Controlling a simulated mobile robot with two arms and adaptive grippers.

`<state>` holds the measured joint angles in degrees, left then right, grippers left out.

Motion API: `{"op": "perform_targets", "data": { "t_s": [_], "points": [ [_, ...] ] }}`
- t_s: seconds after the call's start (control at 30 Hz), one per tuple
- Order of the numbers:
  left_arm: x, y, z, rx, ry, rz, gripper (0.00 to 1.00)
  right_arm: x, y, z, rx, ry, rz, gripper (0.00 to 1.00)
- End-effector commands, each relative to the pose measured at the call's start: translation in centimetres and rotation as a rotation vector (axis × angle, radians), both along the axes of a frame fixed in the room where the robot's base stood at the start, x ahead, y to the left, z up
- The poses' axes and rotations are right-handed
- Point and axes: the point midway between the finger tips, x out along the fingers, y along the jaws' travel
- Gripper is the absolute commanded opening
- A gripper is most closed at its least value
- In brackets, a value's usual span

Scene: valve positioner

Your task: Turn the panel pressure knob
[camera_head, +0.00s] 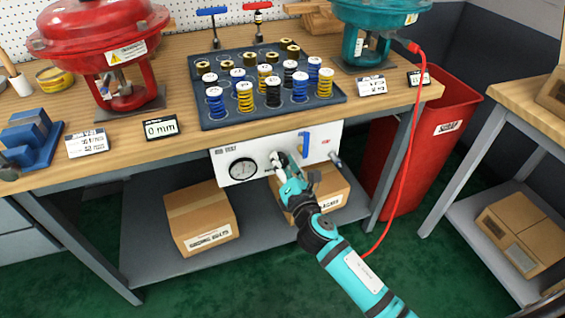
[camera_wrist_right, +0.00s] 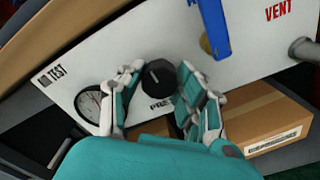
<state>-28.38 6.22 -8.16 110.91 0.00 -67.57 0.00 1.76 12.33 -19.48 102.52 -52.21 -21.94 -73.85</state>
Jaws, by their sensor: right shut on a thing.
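The white panel (camera_head: 232,167) hangs under the front edge of the workbench. Its black pressure knob (camera_wrist_right: 158,75) shows in the right wrist view above a partly covered "PRE" label. My right gripper (camera_head: 279,162) reaches up to the panel from below. In the right wrist view my right gripper (camera_wrist_right: 159,84) has one finger on each side of the knob and is shut on it. In the head view the gripper hides the knob. A round gauge (camera_head: 243,169) sits left of the knob; its needle is too small to read surely. My left gripper is out of view.
A blue lever handle (camera_head: 303,143) and a vent fitting (camera_head: 335,158) are right of the knob. Cardboard boxes (camera_head: 200,215) stand on the shelf below. A red hose (camera_head: 408,140) hangs down at the right, before a red bin (camera_head: 447,122).

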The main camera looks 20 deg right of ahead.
Motion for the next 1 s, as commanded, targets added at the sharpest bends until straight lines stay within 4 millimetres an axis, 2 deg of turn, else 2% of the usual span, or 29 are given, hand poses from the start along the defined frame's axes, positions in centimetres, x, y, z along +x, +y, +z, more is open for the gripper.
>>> {"op": "perform_targets", "data": {
  "t_s": [0.6, 1.0],
  "points": [
    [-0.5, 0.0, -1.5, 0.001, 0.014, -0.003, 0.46, 0.0, 0.0, -0.1, 0.565, 0.022, -0.002, 0.02],
    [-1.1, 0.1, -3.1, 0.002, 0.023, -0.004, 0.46, 0.0, -0.1, -0.2, 0.773, 0.029, -0.002, 0.02]
  ]
}}
